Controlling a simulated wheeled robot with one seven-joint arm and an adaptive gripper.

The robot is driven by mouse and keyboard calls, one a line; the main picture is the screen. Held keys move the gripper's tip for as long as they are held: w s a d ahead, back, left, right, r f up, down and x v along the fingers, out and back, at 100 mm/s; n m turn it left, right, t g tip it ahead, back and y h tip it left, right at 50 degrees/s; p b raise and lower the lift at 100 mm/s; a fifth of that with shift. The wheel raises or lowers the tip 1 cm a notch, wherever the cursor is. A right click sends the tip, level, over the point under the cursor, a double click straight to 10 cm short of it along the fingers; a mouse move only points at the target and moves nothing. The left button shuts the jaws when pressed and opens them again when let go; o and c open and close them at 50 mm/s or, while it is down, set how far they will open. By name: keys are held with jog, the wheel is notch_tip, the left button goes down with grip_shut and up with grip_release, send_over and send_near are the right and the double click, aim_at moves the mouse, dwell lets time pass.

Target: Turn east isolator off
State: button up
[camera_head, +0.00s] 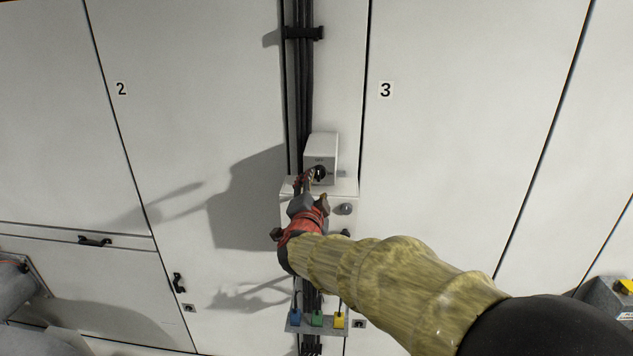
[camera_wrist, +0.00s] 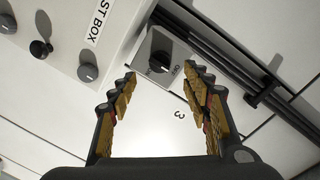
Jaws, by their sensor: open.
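A small white switch box (camera_head: 320,143) with a round black rotary knob (camera_head: 320,173) is mounted on the wall between panels 2 and 3. I cannot read any label naming it the east isolator. In the wrist view the knob (camera_wrist: 160,62) lies between and just beyond my fingertips, with small lettering beside it that looks like "ON". The knob's exact setting is hard to tell. My gripper (camera_wrist: 161,72) is open, with nothing held between its fingers. In the head view my gripper (camera_head: 309,180) reaches up to the knob and partly covers it; contact cannot be told.
Below is a wider white box (camera_head: 346,190) with grey knobs, labelled "...ST BOX" (camera_wrist: 97,22) in the wrist view. Blue, green and yellow connectors (camera_head: 317,320) sit lower down. Panel 3 (camera_head: 450,130) is bare.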

jog(key=s, duration=0.4)
jog(key=shift+r, duration=0.2)
jog(key=s+a+f+n+g+y, duration=0.5)
jog(key=s+a+f+n, duration=0.15)
jog(key=a+f, duration=0.35)
jog(key=s+d+f+n+g+y+b, duration=0.1)
jog(key=s+d+f+n+g+b, duration=0.25)
jog(key=s+f, duration=0.4)
jog(key=s+d+f+g+h+b, duration=0.1)
jog(key=s+d+f+b, duration=0.6)
jog(key=d, duration=0.3)
jog(key=s+d+f+n+g+h+b, duration=0.1)
jog(key=s+d+f+h+b, duration=0.1)
jog(key=s+d+f+b, duration=0.4)
jog(key=s+d+f+g+h+b, duration=0.1)
jog(key=s+d+f+h+b, duration=0.1)
jog(key=s+d+f+b, duration=0.5)
jog(key=s+d+b, duration=0.4)
jog(key=s+d, duration=0.1)
jog(key=d, duration=0.2)
jog(key=shift+d+f+n, duration=0.15)
jog(key=shift+f+n, duration=0.15)
